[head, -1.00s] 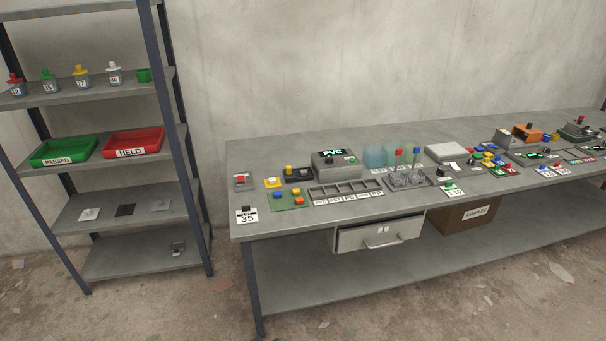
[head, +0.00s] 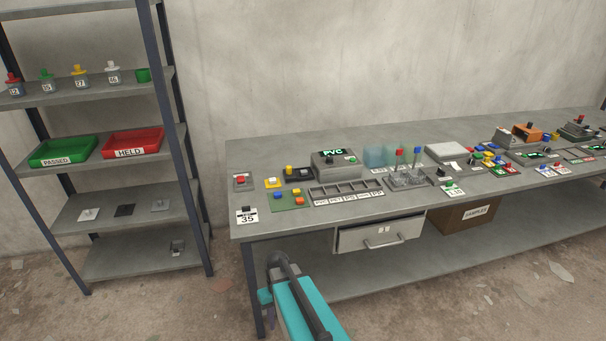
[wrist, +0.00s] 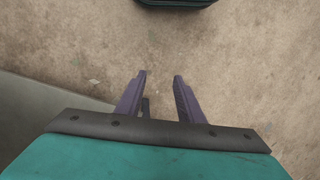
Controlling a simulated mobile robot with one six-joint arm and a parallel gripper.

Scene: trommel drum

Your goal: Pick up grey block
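A small grey block-like piece with a dark top (head: 177,247) stands on the bottom board of the rack at left in the head view. It is too small to tell for sure that it is the grey block. My arm shows at the bottom centre of the head view, in front of the bench and well right of that piece. My gripper (wrist: 160,78) shows in the wrist view with its two fingers apart and nothing between them. Bare floor lies beyond the fingertips.
The rack's bottom board (head: 130,262) is mostly clear. The board above (head: 90,212) holds small white, black and grey plates. The long bench (head: 265,155) carries many small devices and blocks. A drawer (head: 380,234) and a cardboard box (head: 462,215) sit under its top.

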